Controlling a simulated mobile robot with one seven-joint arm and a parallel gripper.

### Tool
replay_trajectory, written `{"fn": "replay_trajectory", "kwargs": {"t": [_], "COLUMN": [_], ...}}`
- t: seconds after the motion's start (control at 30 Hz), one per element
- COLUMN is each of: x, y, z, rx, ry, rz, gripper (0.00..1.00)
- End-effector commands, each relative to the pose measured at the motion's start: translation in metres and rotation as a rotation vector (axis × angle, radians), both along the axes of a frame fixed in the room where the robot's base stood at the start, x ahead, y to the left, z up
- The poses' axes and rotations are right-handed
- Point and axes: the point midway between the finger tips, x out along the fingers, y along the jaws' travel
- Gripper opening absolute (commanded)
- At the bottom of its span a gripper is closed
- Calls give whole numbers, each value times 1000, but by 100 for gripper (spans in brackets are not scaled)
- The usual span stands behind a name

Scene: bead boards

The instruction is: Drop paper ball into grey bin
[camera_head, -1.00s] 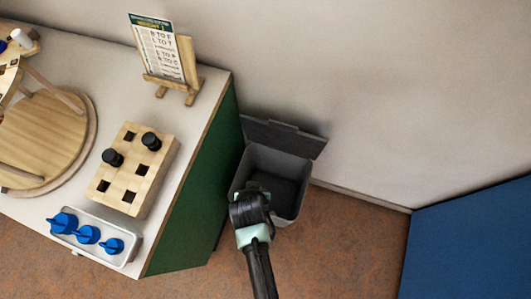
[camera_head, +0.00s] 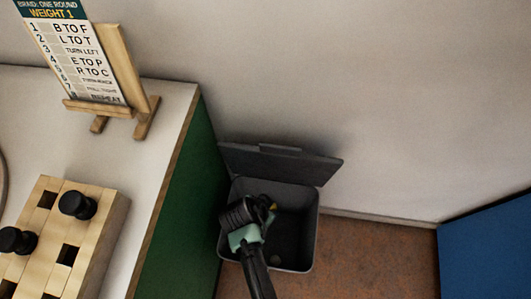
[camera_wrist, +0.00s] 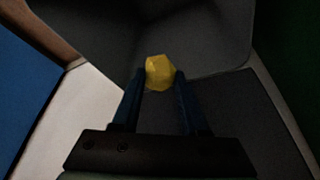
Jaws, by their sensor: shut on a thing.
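A small crumpled yellow paper ball (camera_wrist: 160,72) is pinched between the two fingertips of my gripper (camera_wrist: 161,82) in the wrist view. In the head view a bit of the ball (camera_head: 272,207) shows past my gripper (camera_head: 266,208), which covers most of it. My gripper is over the opening of the grey bin (camera_head: 306,235), towards its left side. The bin's dark lid (camera_head: 280,163) stands open against the wall. The bin's inside (camera_wrist: 215,35) lies around the ball in the wrist view.
A green-sided table (camera_head: 178,205) stands left of the bin. On it are a wooden peg block (camera_head: 62,225) with black knobs and a card (camera_head: 75,55) on a wooden stand. A blue panel (camera_head: 490,245) is at the right. Brown floor (camera_head: 375,260) is clear between.

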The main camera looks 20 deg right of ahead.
Motion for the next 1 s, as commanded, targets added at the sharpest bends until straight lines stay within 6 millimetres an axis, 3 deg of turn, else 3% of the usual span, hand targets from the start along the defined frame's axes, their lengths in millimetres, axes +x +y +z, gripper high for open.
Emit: {"fn": "replay_trajectory", "kwargs": {"t": [0.53,0.9,0.93,1.0], "x": [0,0,0,0], "y": [0,0,0,0], "z": [-55,-58,-58,-58], "rx": [1,1,1,1], "ry": [0,0,0,0], "rz": [2,2,2,2], "gripper": [0,0,45,58]}}
